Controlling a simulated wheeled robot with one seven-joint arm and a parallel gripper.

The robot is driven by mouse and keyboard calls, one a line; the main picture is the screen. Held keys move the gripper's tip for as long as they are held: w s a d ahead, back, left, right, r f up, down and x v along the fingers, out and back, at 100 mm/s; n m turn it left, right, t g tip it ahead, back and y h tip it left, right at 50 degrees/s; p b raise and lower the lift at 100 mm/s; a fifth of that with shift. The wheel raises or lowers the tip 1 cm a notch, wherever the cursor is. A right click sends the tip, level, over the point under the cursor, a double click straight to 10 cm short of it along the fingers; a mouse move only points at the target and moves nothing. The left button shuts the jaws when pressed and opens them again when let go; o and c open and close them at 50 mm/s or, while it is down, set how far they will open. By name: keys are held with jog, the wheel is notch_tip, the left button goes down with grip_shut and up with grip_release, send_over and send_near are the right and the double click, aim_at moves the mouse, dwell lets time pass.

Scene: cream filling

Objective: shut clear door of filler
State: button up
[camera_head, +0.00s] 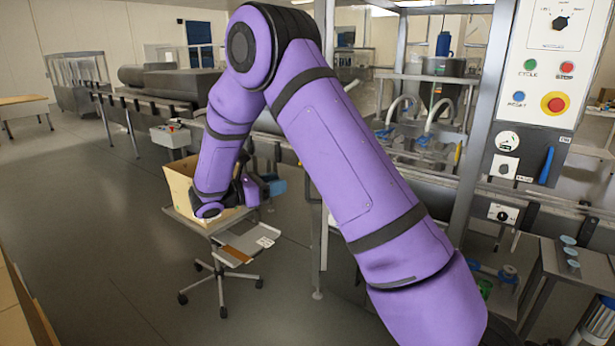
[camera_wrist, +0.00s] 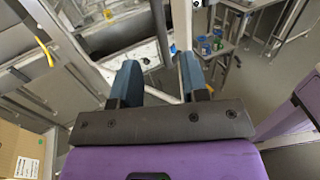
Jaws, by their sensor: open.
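The filler (camera_head: 440,67) stands right of centre in the head view, with a metal frame, a hopper and curved hoses. Its clear door is hard to tell apart from the frame, and I cannot make out its position; my purple arm hides part of the machine. My gripper (camera_head: 277,186) is left of the filler in the head view, beside a cardboard box. In the wrist view my gripper (camera_wrist: 159,78) has its two blue fingers apart, with nothing held between them. A grey upright post shows beyond the fingers.
The open cardboard box (camera_head: 180,183) sits on a wheeled stand left of my gripper. A control panel (camera_head: 540,60) with coloured buttons is mounted at the right. A conveyor (camera_head: 145,98) runs behind. A small table (camera_head: 555,262) with cups stands at lower right. The floor at left is clear.

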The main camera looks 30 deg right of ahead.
send_over(308, 196)
jog(key=shift+w+d, duration=0.2)
jog(key=shift+w, duration=0.2)
grip_shut()
